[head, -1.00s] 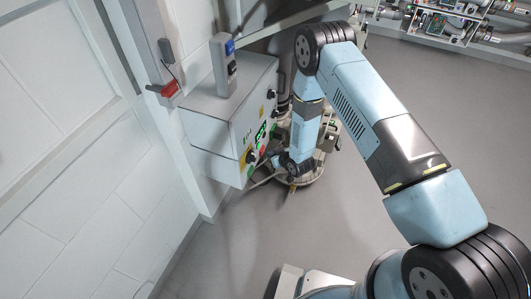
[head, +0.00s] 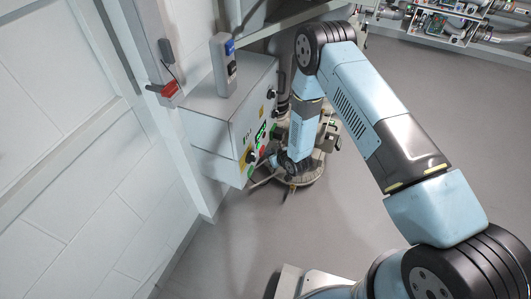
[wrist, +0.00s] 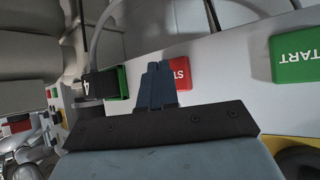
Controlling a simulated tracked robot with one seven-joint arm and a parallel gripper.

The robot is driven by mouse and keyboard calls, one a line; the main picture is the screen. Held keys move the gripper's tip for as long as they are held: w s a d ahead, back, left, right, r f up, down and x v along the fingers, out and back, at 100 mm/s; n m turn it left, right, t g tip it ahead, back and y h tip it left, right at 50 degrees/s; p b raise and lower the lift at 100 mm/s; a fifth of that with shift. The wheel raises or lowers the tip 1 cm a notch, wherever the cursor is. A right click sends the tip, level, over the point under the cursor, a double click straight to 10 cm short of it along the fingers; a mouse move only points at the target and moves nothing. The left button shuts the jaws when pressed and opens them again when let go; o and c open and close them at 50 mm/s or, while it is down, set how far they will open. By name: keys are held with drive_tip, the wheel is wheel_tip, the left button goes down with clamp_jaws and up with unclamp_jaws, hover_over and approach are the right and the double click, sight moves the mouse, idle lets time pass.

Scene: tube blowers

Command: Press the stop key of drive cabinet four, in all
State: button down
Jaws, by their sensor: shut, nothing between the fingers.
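A grey drive cabinet (head: 222,125) hangs on the wall in the head view, with coloured keys on its front face. My gripper (wrist: 157,67) is shut and empty. Its tips lie over the left part of the red key in the picture; I cannot tell whether they touch it. A green START key (wrist: 297,54) is to the right. A black and green piece (wrist: 104,84) with a pale mark is to the left.
A grey box with a blue part (head: 223,65) stands on the cabinet top. A red device (head: 169,89) is on the wall post. A yellow part with a dark round knob (wrist: 296,158) shows at the lower right of the wrist view. Open floor (head: 350,215) lies right of the cabinet.

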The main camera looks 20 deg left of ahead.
drive_tip(key=shift+a, duration=0.4)
idle(0.9)
drive_tip(key=shift+d, duration=0.85)
drive_tip(key=d, duration=0.5)
drive_tip(key=shift+s, duration=0.2)
idle(0.7)
